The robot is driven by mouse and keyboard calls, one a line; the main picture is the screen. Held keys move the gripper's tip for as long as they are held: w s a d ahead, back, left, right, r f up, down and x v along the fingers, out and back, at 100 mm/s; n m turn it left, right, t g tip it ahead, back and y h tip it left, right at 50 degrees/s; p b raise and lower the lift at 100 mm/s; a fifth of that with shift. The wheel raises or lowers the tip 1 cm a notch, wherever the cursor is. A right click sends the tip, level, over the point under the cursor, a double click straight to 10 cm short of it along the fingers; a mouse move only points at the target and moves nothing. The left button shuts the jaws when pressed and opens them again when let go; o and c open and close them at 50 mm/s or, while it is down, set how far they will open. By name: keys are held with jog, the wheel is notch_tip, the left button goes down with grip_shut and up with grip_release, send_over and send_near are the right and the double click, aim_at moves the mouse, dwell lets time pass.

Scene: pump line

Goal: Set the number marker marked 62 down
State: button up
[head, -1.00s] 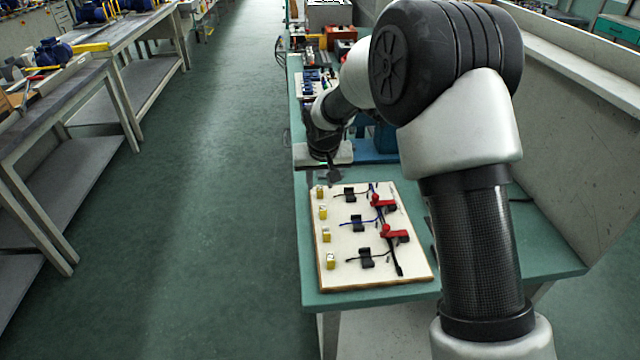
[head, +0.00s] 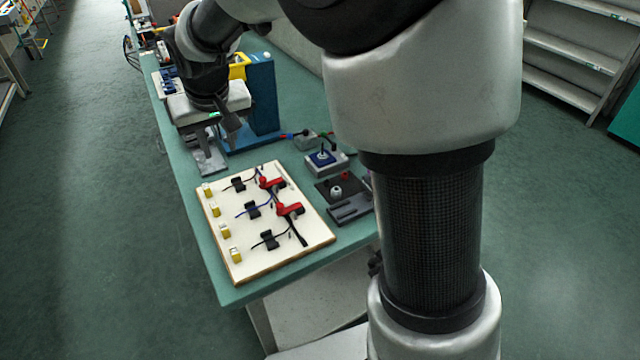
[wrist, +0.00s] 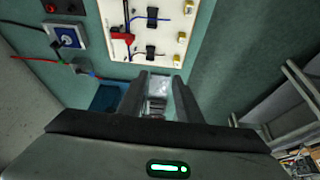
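My gripper (head: 222,125) is above the bench, beyond the far edge of the cream board (head: 285,235). In the wrist view its two fingers (wrist: 161,95) stand apart. A pale grey surface shows between them, and I see no marker clearly held there. Several small yellow-and-white blocks, which look like number markers, stand along the board's left edge; the nearest block (head: 236,255) and the farthest block (head: 207,190) are in the head view. Their numbers are too small to read, so I cannot tell which is 62.
Black clips, dark cables and red levers (head: 289,209) are on the board. A grey metal piece (head: 210,160) lies beneath my gripper, beside a blue housing (head: 263,95). A blue-topped switch box (head: 326,161) and a dark tray (head: 345,200) are right of the board.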

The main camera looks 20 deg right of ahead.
jog(key=s+d+r+m, duration=0.1)
jog(key=s+d+r, duration=0.35)
jog(key=s, duration=0.25)
jog(key=s+d+r, duration=0.3)
jog(key=s+d, duration=0.2)
jog(key=s, duration=0.1)
jog(key=s+d, duration=0.5)
jog(key=s, duration=0.8)
jog(key=shift+s+f+m+t+h, duration=0.3)
jog(key=shift+s+f+m+t, duration=0.05)
jog(key=shift+m+t, duration=0.05)
